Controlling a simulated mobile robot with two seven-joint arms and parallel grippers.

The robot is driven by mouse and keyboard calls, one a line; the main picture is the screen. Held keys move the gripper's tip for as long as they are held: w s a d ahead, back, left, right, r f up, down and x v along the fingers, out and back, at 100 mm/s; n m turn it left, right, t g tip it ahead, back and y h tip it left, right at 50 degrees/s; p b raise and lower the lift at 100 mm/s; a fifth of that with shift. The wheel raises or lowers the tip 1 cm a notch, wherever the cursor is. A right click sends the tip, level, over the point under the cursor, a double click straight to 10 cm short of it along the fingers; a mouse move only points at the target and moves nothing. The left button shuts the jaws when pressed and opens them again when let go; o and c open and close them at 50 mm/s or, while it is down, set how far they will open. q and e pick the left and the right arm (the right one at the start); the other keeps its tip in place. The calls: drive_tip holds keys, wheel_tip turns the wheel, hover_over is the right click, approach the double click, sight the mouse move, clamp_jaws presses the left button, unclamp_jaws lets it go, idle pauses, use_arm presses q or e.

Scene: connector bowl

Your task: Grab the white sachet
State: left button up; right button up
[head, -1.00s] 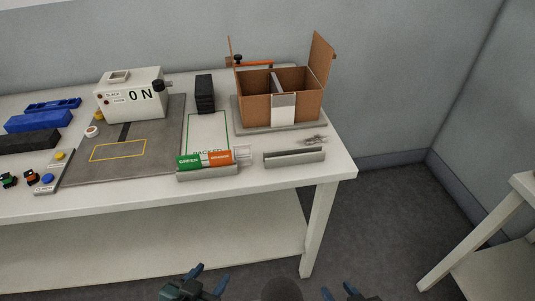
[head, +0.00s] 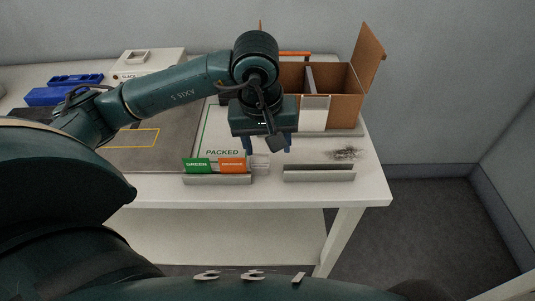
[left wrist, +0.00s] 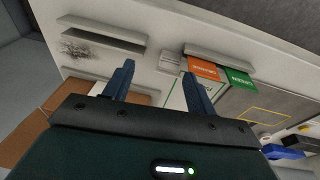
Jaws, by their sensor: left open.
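A pale, partly see-through piece (head: 261,167) lies at the right end of the orange card, by the front grey rail. It may be the white sachet, but I cannot tell for sure. It shows faintly in the left wrist view (left wrist: 169,61). My left gripper (head: 265,147) is open and points down above the table, just behind this piece. In the left wrist view its two fingers (left wrist: 158,73) stand apart with nothing held between them. My right gripper is not in view.
Green (head: 197,164) and orange (head: 232,165) cards stand at a grey rail. A second rail (head: 319,174) is to the right, with a dark speckled patch (head: 345,153) behind it. An open cardboard box (head: 345,93) stands behind the gripper. The PACKED mat (head: 222,140) is left.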

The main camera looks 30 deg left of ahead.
sight(260, 155)
use_arm(q)
drive_tip(key=shift+t+y, duration=0.4)
drive_tip(key=shift+y, duration=0.3)
drive_tip(key=w+a+f, duration=0.1)
drive_tip(key=a+f, duration=0.1)
drive_tip(key=f, duration=0.1)
drive_tip(key=w+a+f, duration=0.1)
drive_tip(key=f, duration=0.1)
drive_tip(key=shift+w+a+p, duration=0.3)
drive_tip(key=shift+a, duration=0.05)
drive_tip(key=x, duration=0.2)
drive_tip(key=p+x, duration=0.1)
drive_tip(key=x, duration=0.2)
drive_tip(key=shift+s+d+f, duration=0.15)
drive_tip(key=shift+f, duration=0.6)
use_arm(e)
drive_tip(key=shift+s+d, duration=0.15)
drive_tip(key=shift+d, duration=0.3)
